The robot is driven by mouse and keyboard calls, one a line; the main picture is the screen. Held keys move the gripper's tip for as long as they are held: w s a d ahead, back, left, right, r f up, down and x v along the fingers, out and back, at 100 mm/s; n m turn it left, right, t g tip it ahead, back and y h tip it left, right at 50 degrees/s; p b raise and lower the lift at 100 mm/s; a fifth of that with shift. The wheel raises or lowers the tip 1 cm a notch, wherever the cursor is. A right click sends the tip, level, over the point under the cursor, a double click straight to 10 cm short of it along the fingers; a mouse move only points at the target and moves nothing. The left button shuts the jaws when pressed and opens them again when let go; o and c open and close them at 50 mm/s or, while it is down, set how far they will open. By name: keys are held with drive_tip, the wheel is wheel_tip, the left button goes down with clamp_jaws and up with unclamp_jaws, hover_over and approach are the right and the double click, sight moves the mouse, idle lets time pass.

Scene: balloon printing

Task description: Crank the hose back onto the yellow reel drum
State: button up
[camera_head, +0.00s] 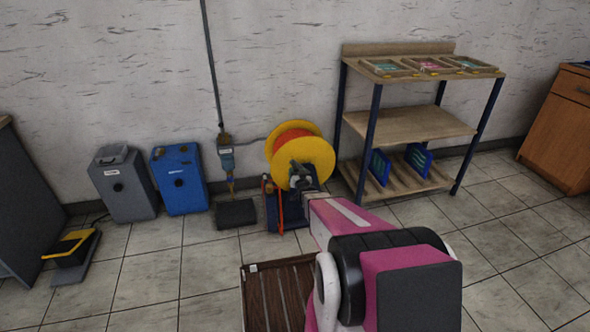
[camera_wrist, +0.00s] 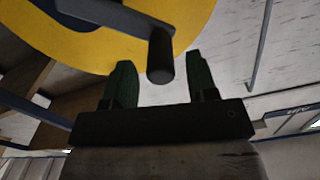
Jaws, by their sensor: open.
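The yellow reel drum (camera_head: 318,156) stands by the wall in the middle of the head view, with the orange hose (camera_head: 293,137) wound on it. An orange length (camera_head: 280,208) hangs down at its front. In the wrist view the yellow drum side (camera_wrist: 60,45) fills the top left. A dark crank arm (camera_wrist: 115,14) crosses it and ends in a dark round handle (camera_wrist: 160,58). My gripper (camera_wrist: 160,82) is open, its two green fingers on either side of the handle's end in the picture. I cannot tell whether they touch it. In the head view my arm hides part of the reel's base.
A wooden shelf rack (camera_head: 410,124) stands close to the right of the reel. A blue container (camera_head: 180,180) and a grey one (camera_head: 124,184) stand to the left. A slatted brown crate (camera_head: 283,290) lies in front. Tiled floor is clear at right.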

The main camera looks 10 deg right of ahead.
drive_tip(key=w, duration=0.3)
drive_tip(key=shift+w, duration=0.4)
clamp_jaws()
drive_tip(key=shift+a, duration=0.1)
